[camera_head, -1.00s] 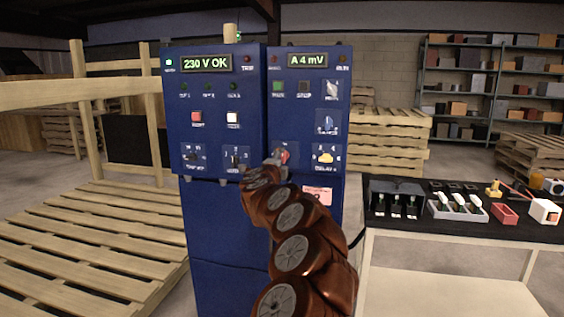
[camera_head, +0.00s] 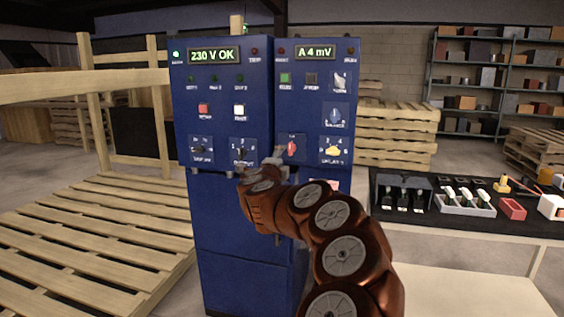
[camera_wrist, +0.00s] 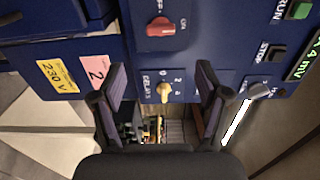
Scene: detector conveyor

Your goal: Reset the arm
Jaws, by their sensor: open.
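My copper-coloured arm reaches up toward the blue control cabinet (camera_head: 240,225). My gripper (camera_head: 276,160) is small in the head view, in front of the panel and just left of the red knob (camera_head: 292,148). In the wrist view my gripper (camera_wrist: 162,82) is open, with its two dark fingers wide apart and nothing held. The red knob (camera_wrist: 160,27) shows beyond the fingertips, clear of both. The yellow knob (camera_wrist: 163,92) shows in the gap between the fingers. Whether the fingers touch the panel cannot be told from the head view.
A black-topped table (camera_head: 445,230) with a grey tray (camera_head: 463,208), a red bin (camera_head: 512,208) and other parts stands right of the cabinet. Wooden pallets (camera_head: 90,230) lie at the left. Shelves (camera_head: 490,75) stand at the back right.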

